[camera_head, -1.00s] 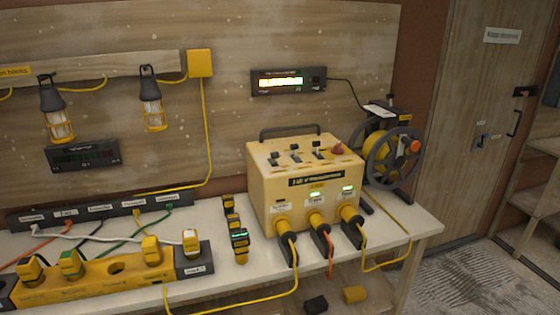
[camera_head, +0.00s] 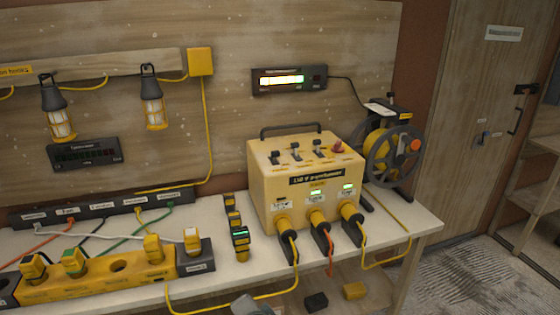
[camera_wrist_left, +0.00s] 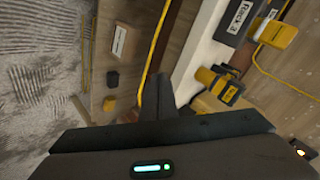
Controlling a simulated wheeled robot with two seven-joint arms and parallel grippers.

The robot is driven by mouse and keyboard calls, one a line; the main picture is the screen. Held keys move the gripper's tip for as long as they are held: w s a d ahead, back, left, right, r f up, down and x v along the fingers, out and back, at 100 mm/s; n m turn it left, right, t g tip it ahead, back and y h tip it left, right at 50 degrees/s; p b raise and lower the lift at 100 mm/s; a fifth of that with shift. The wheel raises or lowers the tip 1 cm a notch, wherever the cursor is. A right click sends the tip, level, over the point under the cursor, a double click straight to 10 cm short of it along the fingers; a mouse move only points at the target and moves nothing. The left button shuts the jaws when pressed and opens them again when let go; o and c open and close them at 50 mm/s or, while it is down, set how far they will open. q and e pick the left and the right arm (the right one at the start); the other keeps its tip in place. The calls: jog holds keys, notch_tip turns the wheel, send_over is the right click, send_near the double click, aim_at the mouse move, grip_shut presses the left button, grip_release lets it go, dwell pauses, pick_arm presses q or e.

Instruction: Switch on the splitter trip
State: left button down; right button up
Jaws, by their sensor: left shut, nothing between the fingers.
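A long yellow socket block (camera_head: 95,290), which looks like the splitter, lies along the front left of the bench with several plugs in it. Its dark right end (camera_head: 208,258) bears a white label. I cannot make out the trip switch for certain. My left gripper (camera_head: 250,305) shows only as a grey piece at the bottom edge of the head view, in front of the bench. In the left wrist view the gripper (camera_wrist_left: 157,97) is shut and empty, with the bench edge, a labelled dark block (camera_wrist_left: 238,18) and yellow plugs beyond it. My right gripper is not in view.
A yellow transformer box (camera_head: 270,195) with switches on top and several plugged cables stands mid-bench. A cable reel (camera_head: 390,155) stands behind it at right. A yellow cable (camera_head: 230,312) hangs in front of the bench. Small blocks (camera_head: 354,291) lie below.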

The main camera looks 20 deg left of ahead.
pick_arm(q)
jog(key=w+d+r+m+t+y, duration=0.2)
jog(key=w+d+r+t, duration=0.1)
jog(key=w+r, duration=0.7)
jog(key=w+d+r+m+t+y, duration=0.3)
jog(key=w+r, duration=0.7)
jog(key=r, duration=0.8)
jog(key=shift+w, duration=0.15)
jog(key=shift+w+a, duration=0.1)
jog(key=p, duration=0.5)
send_near(277, 155)
jog(key=x, duration=0.5)
jog(key=shift+a, duration=0.1)
jog(key=shift+w+a+p, duration=0.4)
jog(key=shift+w+p, duration=0.05)
jog(key=shift+w, duration=0.15)
jog(key=shift+f, duration=0.1)
